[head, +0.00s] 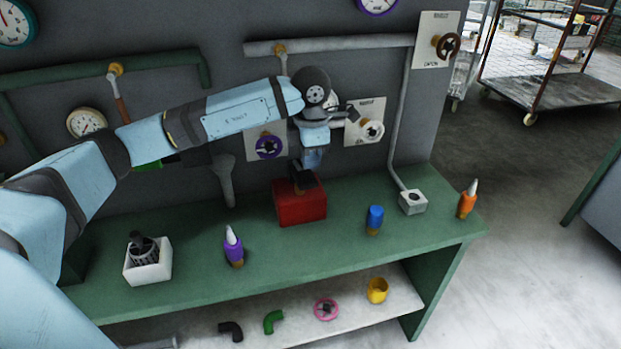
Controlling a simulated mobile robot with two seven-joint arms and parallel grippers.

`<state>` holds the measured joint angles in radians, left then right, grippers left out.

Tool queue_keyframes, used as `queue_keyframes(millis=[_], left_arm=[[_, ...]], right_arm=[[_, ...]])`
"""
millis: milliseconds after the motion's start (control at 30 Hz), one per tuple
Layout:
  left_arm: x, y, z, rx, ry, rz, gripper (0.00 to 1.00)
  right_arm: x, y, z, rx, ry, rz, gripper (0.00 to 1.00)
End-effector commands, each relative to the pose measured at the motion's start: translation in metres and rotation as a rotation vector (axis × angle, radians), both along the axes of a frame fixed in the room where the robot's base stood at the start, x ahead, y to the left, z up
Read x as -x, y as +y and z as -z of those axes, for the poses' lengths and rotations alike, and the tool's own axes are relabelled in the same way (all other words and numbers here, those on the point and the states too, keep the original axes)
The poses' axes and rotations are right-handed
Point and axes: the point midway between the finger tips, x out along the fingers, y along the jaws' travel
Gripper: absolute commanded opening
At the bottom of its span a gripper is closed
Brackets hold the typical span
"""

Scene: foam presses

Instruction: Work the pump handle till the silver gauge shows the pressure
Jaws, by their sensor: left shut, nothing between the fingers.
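My left gripper (303,182) points down over a red block (301,208) on the green bench. It is shut and empty, its dark fingertips at or just above the block's top; contact is unclear. A grey lever-like piece (225,180) stands against the wall left of the block. I cannot tell which part is the pump handle. A pale-rimmed gauge (87,123) and a teal-rimmed gauge (15,24) are on the wall at left. My right gripper is not in view.
On the green bench (340,255) stand a white box (148,262), a purple bottle (233,247), a blue-topped piece (375,219) and an orange bottle (467,200). Loose fittings lie on the lower shelf (350,309).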

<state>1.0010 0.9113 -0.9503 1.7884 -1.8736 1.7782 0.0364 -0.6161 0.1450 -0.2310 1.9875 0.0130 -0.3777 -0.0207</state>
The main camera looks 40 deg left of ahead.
Motion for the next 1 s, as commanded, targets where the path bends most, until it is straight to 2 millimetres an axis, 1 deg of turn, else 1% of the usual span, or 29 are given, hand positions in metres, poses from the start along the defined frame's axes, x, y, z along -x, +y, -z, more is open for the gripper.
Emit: queue_keyframes(millis=[33,100,200,300,600,1000], left_arm=[[0.001,-0.001,-0.008,0.001,-0.004,0.0,0.0],[0.002,-0.003,-0.016,0.0,-0.003,0.0,0.0],[0.003,-0.004,-0.024,0.001,-0.003,0.001,0.0],[0.003,-0.005,-0.028,0.001,-0.002,0.0,0.0],[0.003,-0.004,-0.028,0.001,-0.002,-0.001,0.0],[0.003,-0.004,-0.028,0.001,-0.002,-0.001,0.0]], right_arm=[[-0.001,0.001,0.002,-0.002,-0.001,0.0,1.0],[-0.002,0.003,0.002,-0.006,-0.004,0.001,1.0],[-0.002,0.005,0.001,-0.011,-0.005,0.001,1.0],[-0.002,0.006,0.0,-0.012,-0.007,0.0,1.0],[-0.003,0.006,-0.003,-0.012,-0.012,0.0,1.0],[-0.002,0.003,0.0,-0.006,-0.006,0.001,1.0]])
